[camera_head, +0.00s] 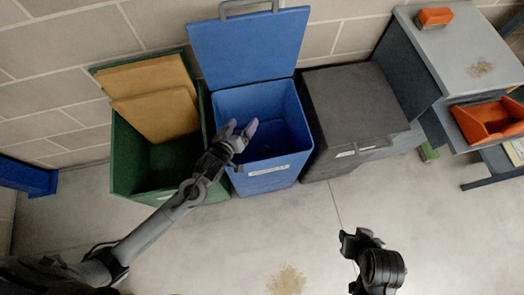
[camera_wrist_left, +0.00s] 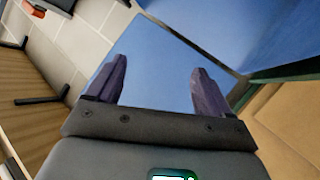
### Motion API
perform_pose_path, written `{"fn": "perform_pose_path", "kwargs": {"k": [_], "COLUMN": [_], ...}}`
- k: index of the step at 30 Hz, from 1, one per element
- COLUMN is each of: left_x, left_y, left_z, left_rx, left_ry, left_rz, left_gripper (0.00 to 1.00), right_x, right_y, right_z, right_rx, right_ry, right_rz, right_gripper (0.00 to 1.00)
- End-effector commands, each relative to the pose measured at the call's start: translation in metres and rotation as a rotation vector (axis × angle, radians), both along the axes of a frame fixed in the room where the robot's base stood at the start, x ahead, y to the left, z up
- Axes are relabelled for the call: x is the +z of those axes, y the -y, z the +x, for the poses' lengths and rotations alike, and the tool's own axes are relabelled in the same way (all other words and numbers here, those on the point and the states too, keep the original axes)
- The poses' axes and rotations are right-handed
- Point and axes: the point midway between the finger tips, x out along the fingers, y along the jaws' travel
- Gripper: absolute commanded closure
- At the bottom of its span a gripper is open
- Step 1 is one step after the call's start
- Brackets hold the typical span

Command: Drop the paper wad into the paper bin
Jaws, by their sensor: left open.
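The blue bin (camera_head: 266,181) stands against the wall with its lid (camera_head: 248,47) raised; I take it for the paper bin, though its label is too small to read. My left gripper (camera_head: 240,128) is over the front left of its opening, open, with nothing between its fingers. In the left wrist view the two fingers (camera_wrist_left: 162,85) are apart, with only blue surface behind them. I cannot make out a paper wad in either view; part of the bin's inside is dark and partly hidden by the gripper. My right gripper (camera_head: 358,243) is low at the right, its fingers unclear.
A green bin (camera_head: 128,160) holding cardboard (camera_head: 160,105) stands left of the blue bin. A dark grey closed bin (camera_head: 350,100) stands right of it. A grey bench (camera_head: 465,50) with an orange tray (camera_head: 488,120) is farther right. The floor in front is mostly clear.

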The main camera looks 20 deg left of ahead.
Motion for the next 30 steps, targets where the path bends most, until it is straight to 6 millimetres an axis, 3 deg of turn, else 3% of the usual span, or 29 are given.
{"fn": "perform_pose_path", "kwargs": {"k": [7, 24, 28, 30], "left_x": [0.008, 0.008, 0.003, 0.013], "left_y": [-0.002, -0.002, -0.001, -0.001], "left_z": [-0.022, -0.028, -0.044, -0.055], "left_rx": [0.000, -0.001, 0.013, 0.035], "left_ry": [0.000, -0.006, -0.044, -0.056], "left_rz": [0.000, -0.001, -0.019, -0.053], "left_gripper": [0.19, 0.19, 0.19, 0.19], "right_x": [0.008, 0.010, 0.020, 0.029], "right_y": [-0.001, -0.001, -0.001, -0.001], "right_z": [0.000, 0.000, 0.000, 0.000], "right_rx": [-0.002, -0.004, -0.004, -0.004], "right_ry": [0.001, 0.000, -0.001, -0.001], "right_rz": [0.003, 0.005, 0.004, 0.004], "right_gripper": [0.57, 0.57, 0.57, 0.57]}}
